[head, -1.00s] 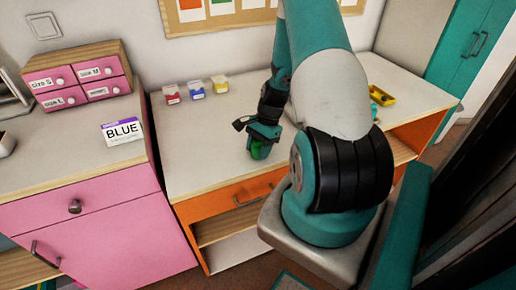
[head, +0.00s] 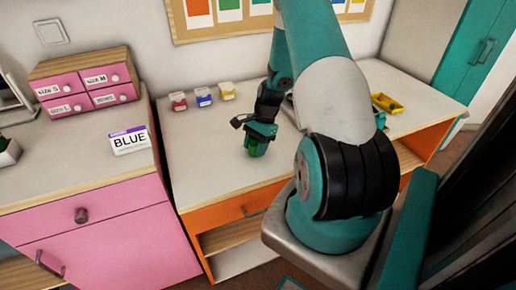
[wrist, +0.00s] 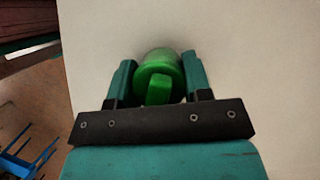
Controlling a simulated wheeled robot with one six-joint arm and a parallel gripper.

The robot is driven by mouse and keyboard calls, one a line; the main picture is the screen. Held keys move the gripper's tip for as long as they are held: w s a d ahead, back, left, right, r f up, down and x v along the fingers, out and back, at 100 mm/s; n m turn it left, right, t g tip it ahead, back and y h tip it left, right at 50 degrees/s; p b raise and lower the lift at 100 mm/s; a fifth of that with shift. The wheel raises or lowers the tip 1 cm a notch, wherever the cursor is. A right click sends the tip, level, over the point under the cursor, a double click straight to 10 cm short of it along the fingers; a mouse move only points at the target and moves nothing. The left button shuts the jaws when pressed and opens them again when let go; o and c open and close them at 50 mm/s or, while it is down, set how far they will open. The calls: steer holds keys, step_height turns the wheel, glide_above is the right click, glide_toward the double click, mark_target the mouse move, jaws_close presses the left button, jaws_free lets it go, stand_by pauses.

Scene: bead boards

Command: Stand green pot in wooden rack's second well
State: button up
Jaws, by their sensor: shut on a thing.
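The green pot (head: 253,148) is between the fingers of my gripper (head: 260,140), over the front part of the light-topped orange desk. In the wrist view the green pot (wrist: 159,77) sits between the two teal fingers of my gripper (wrist: 160,80), which are shut on it. The pot shows a round top with a raised green bar. I cannot tell whether its base touches the desk top. I cannot make out the wooden rack in these frames; my arm hides part of the desk.
Red, blue and yellow small containers (head: 203,96) stand at the back of the desk (head: 190,150). A yellow tray (head: 386,103) lies at the right. A pink cabinet (head: 110,230) with a BLUE card (head: 129,140) and a small drawer box (head: 85,80) stands left. The desk's middle left is clear.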

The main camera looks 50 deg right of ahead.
steer(key=shift+w+d, duration=0.1)
steer(key=shift+d, duration=0.05)
steer(key=o, duration=1)
steer(key=b+v, duration=0.1)
steer(key=v, duration=1.6)
steer(key=shift+d+r, duration=0.15)
steer(key=shift+r, duration=0.05)
steer(key=w+a+r+n, duration=0.1)
steer(key=a+r+n, duration=0.3)
steer(key=a, duration=0.5)
steer(key=a+r+n, duration=0.3)
steer(key=a+n, duration=0.2)
steer(key=a, duration=0.5)
steer(key=w+a+r+n, duration=0.1)
steer(key=a+r+n, duration=0.3)
steer(key=a, duration=0.5)
steer(key=s+a+n, duration=0.4)
steer(key=s+a, duration=0.1)
steer(key=s+a+r+n, duration=0.1)
steer(key=s+a+n, duration=0.4)
steer(key=s+a+r+n, duration=0.1)
steer(key=s+a+n, duration=0.3)
steer(key=s+a, duration=0.1)
steer(key=shift+a+n+g, duration=0.3)
steer(key=shift+a+n, duration=0.05)
steer(key=shift+n, duration=0.05)
